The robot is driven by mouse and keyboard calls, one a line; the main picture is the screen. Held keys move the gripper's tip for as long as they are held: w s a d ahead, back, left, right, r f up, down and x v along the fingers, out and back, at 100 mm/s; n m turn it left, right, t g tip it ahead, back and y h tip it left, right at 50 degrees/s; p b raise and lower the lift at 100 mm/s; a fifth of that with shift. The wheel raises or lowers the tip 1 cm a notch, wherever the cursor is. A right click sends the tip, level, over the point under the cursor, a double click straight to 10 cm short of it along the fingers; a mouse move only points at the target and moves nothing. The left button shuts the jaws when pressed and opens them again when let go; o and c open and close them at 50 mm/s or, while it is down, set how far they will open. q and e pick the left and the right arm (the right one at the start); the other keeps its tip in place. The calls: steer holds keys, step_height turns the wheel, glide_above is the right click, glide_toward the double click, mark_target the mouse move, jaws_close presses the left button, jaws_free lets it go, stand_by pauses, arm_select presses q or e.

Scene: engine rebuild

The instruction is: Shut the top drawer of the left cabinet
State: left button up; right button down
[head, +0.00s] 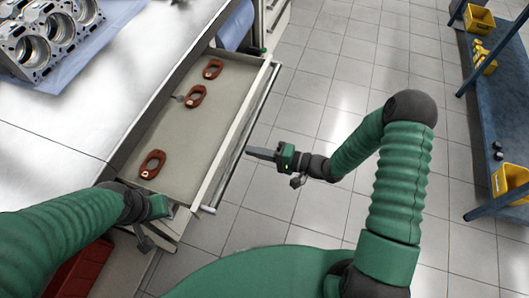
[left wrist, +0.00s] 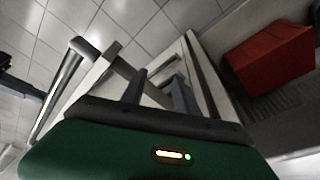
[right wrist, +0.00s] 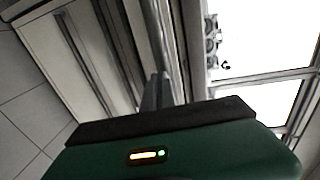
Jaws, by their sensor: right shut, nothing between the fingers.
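The top drawer (head: 168,123) of the left cabinet is pulled out, with its long bar handle (head: 236,150) along the front. The drawer also shows in the left wrist view (left wrist: 101,70), where its handle (left wrist: 58,92) sticks out at the left. My right gripper (head: 250,152) is shut and empty, its tips close to the middle of the handle; I cannot tell whether they touch. It shows in the right wrist view (right wrist: 157,90). My left gripper (left wrist: 157,85) is open at the drawer's near front corner; its fingers are mostly hidden in the head view.
Several-holed engine block (head: 45,40) lies on a blue cloth on the worktop (head: 60,120). Three red-brown links (head: 153,164) lie in the drawer. A red bin (head: 82,272) is low at left. A blue shelf (head: 495,100) with yellow bins stands right. The tiled floor between is clear.

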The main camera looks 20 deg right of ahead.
glide_toward(177, 133)
steer(key=w+a+b, duration=0.1)
steer(key=a, duration=0.1)
steer(key=w+a+r+b, duration=0.1)
steer(key=w+a+b, duration=0.2)
steer(key=a, duration=0.2)
steer(key=shift+w+a+r, duration=0.1)
steer(key=shift+w+r, duration=0.15)
steer(key=shift+w, duration=0.15)
steer(key=shift+w+a+b, duration=0.35)
steer(key=shift+w+a, duration=0.05)
steer(key=shift+a, duration=0.1)
steer(key=shift+r, duration=0.3)
